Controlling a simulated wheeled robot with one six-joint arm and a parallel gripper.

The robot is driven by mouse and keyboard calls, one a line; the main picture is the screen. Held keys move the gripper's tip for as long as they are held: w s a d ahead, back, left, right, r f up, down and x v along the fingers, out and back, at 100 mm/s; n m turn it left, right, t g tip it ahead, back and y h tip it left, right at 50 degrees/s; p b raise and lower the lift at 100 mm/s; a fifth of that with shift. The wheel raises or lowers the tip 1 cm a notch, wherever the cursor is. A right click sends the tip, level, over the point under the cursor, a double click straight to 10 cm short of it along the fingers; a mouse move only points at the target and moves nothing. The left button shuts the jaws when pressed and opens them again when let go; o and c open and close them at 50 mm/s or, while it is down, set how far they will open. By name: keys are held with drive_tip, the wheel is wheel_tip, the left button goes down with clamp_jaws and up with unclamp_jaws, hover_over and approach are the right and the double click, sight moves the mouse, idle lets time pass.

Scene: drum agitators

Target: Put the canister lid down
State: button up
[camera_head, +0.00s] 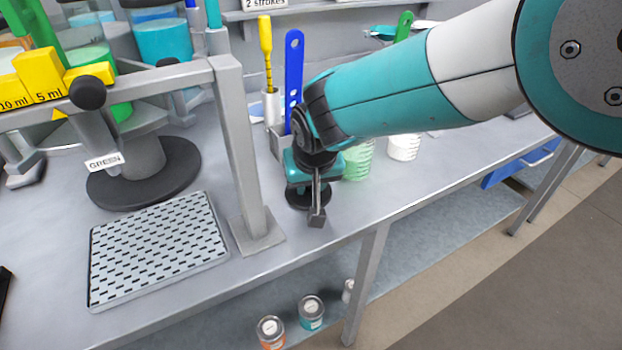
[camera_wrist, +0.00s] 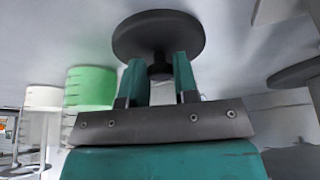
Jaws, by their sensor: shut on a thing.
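The canister lid is a dark grey round disc with a small knob; it shows in the wrist view (camera_wrist: 158,32) between and beyond the fingertips. My gripper (camera_wrist: 160,70) is shut on the lid's knob. In the head view my gripper (camera_head: 314,192) is low over the bench near its front edge, with the dark lid (camera_head: 297,198) under it, partly hidden by the gripper. I cannot tell whether the lid touches the bench top.
A grey post (camera_head: 242,150) and a perforated drip tray (camera_head: 160,250) stand left of my gripper. A green measuring cup (camera_head: 358,162) and a white cup (camera_head: 404,148) stand close behind. A blue perforated strip (camera_head: 293,75) and a yellow tool (camera_head: 266,50) stand upright behind. The bench edge is near.

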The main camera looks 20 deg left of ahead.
drive_tip(key=shift+f, duration=0.1)
drive_tip(key=o, duration=0.9)
drive_tip(key=b+v, duration=0.1)
drive_tip(key=v, duration=1.1)
